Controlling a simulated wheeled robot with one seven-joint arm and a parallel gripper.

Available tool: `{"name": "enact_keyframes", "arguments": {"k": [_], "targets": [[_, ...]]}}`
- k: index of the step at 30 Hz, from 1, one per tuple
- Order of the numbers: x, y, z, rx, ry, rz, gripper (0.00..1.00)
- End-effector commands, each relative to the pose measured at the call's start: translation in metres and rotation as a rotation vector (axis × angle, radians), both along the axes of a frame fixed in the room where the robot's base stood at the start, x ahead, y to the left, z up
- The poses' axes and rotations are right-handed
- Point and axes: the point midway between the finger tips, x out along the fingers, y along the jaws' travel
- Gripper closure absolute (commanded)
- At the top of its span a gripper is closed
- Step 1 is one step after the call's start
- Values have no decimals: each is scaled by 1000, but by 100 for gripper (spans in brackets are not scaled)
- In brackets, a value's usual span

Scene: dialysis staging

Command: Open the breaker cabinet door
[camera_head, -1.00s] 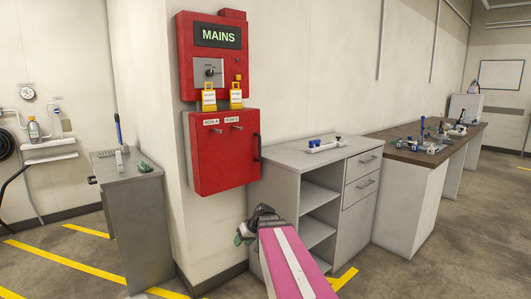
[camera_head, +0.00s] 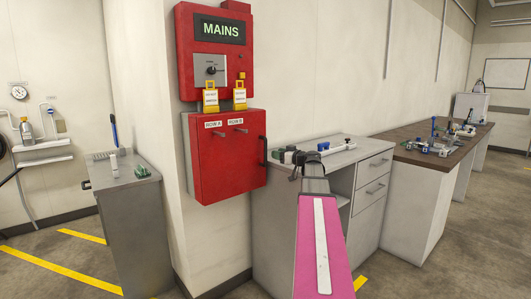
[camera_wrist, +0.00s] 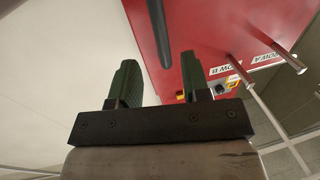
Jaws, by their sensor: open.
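The breaker cabinet (camera_head: 225,165) is a red box on the wall below the MAINS panel, and its door is shut. Its dark vertical handle (camera_head: 263,151) is on the door's right edge. My gripper (camera_head: 288,154) is open and empty, just right of the handle in the head view. In the wrist view the red door (camera_wrist: 215,35) fills the upper right. The dark handle bar (camera_wrist: 158,30) shows between and beyond the two green fingers of my gripper (camera_wrist: 159,60). I cannot tell whether the fingers touch it.
The red MAINS panel (camera_head: 222,30) with two yellow-topped tags (camera_head: 210,100) is above the cabinet. Two pegs stick out of the door under the row labels. A grey counter (camera_head: 335,152) stands close on the right, and a grey cabinet (camera_head: 135,230) on the left.

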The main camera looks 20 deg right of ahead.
Motion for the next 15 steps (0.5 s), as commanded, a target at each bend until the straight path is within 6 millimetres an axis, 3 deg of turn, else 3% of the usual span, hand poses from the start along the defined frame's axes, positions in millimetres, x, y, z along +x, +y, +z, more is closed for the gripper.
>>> {"name": "enact_keyframes", "arguments": {"k": [6, 15], "targets": [[37, 21, 0, 0, 1, 4, 57], [65, 39, -1, 1, 3, 2, 57]]}}
